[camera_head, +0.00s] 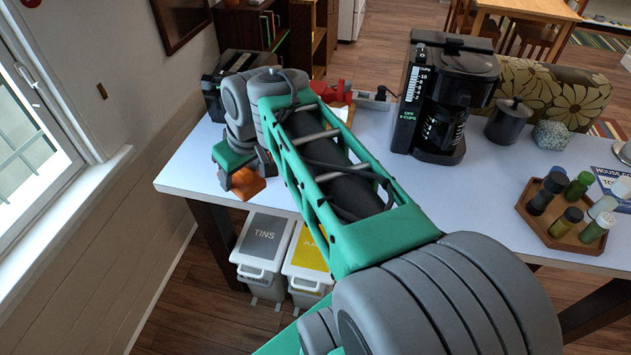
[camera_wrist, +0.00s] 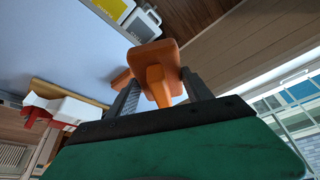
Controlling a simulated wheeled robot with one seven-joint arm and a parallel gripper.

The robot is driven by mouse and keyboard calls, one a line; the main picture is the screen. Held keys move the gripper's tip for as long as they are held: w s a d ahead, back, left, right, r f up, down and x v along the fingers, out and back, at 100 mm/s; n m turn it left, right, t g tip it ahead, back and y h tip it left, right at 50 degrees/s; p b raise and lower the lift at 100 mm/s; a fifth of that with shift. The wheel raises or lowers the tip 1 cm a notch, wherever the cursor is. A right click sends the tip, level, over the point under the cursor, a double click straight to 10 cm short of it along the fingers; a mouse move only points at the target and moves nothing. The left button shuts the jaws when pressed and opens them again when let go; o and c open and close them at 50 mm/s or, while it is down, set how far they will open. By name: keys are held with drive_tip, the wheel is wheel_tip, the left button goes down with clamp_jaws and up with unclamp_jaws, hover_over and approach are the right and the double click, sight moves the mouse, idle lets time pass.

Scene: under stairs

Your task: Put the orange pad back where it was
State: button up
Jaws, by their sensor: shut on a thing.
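The orange pad (camera_head: 247,186) shows below my gripper (camera_head: 245,172), near the front left edge of the white table (camera_head: 190,172). In the wrist view the orange pad (camera_wrist: 152,55) has a flat block and a narrower grip part, which sits between the two fingers of my gripper (camera_wrist: 160,88). The gripper is shut on that part. A second, smaller orange-brown piece (camera_wrist: 121,78) shows just left of the pad; I cannot tell whether it is separate. I cannot tell whether the pad touches the table top.
A black machine (camera_head: 212,92) stands behind my gripper. A red thing (camera_head: 338,92) lies by a wooden board (camera_wrist: 75,93). A coffee maker (camera_head: 440,95) and a wooden tray of jars (camera_head: 545,236) stand to the right. Bins (camera_head: 264,245) stand below the table. A window wall is left.

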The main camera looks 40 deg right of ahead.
drive_tip(key=s+d+f+n+g+y+b, duration=0.1)
drive_tip(key=s+d+f+n+b, duration=0.2)
drive_tip(key=s+d, duration=0.5)
drive_tip(key=s+d+f+n+y+b, duration=0.1)
drive_tip(key=s+d+f+n+b, duration=0.2)
drive_tip(key=d, duration=0.9)
drive_tip(key=w+d+f+p, duration=0.1)
drive_tip(key=w+f, duration=0.2)
drive_tip(key=w, duration=0.1)
drive_tip(key=w+d+f+p, duration=0.1)
drive_tip(key=w+d+f, duration=0.1)
drive_tip(key=w+f, duration=0.1)
drive_tip(key=w+d+f+p, duration=0.1)
drive_tip(key=w+d+f, duration=0.1)
drive_tip(key=w+f, duration=0.1)
drive_tip(key=shift+w+d, duration=0.2)
drive_tip(key=shift+w, duration=0.6)
wheel_tip(320, 180, down, 3)
drive_tip(key=shift+r+p, duration=0.1)
drive_tip(key=shift+p, duration=0.4)
drive_tip(key=shift+f+b, duration=0.35)
drive_tip(key=o, duration=1.3)
drive_tip(key=shift+r, duration=0.1)
